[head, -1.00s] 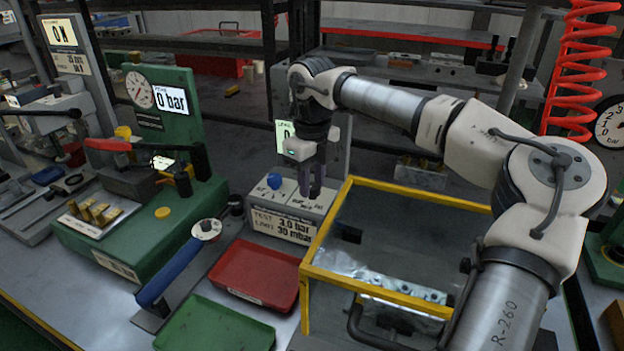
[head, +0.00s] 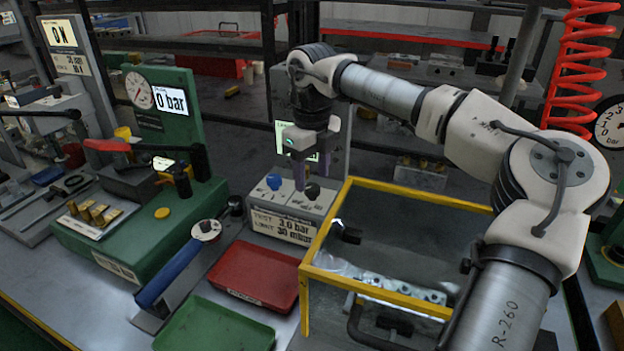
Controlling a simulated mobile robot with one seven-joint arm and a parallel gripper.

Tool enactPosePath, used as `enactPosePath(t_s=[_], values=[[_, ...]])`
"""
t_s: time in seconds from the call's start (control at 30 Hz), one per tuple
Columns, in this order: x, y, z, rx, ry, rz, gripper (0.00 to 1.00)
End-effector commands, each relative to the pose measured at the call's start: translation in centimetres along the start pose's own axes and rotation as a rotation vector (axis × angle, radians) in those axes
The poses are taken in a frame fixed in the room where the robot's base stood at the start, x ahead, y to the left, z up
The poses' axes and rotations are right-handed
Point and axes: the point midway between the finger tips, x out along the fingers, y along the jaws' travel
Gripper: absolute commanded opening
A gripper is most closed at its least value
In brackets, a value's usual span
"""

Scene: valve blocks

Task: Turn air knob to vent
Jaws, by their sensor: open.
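The grey test box (head: 281,228) has a label reading "TEST 3.0 bar, LIMIT 30 mbar" and two knobs on its sloped top. A blue knob (head: 274,182) sits on the left and a black knob (head: 312,191) on the right. The small markings around them are too small to read, so I cannot tell which is the air knob. My gripper (head: 312,176) points down with its fingers apart, above and at the black knob. It holds nothing. Whether a finger touches the knob cannot be told.
A yellow-framed clear guard box (head: 320,270) stands close to the right. A red tray (head: 254,277) and a green tray (head: 215,325) lie in front. A blue-handled tool (head: 172,270) lies left. The green gauge stand (head: 180,125) reads "0 bar".

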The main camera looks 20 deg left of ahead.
Motion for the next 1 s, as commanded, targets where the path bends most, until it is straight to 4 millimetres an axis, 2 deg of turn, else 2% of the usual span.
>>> enactPosePath(t_s=[0.3,0.5,0.7,1.0], values=[[-7.3,0.0,0.1,0.002,-0.002,-0.001,0.52],[-10.5,0.0,0.1,0.001,-0.001,0.001,0.52],[-11.6,0.0,0.0,0.001,0.000,0.001,0.52],[-11.6,0.0,0.0,0.001,0.001,0.001,0.52]])
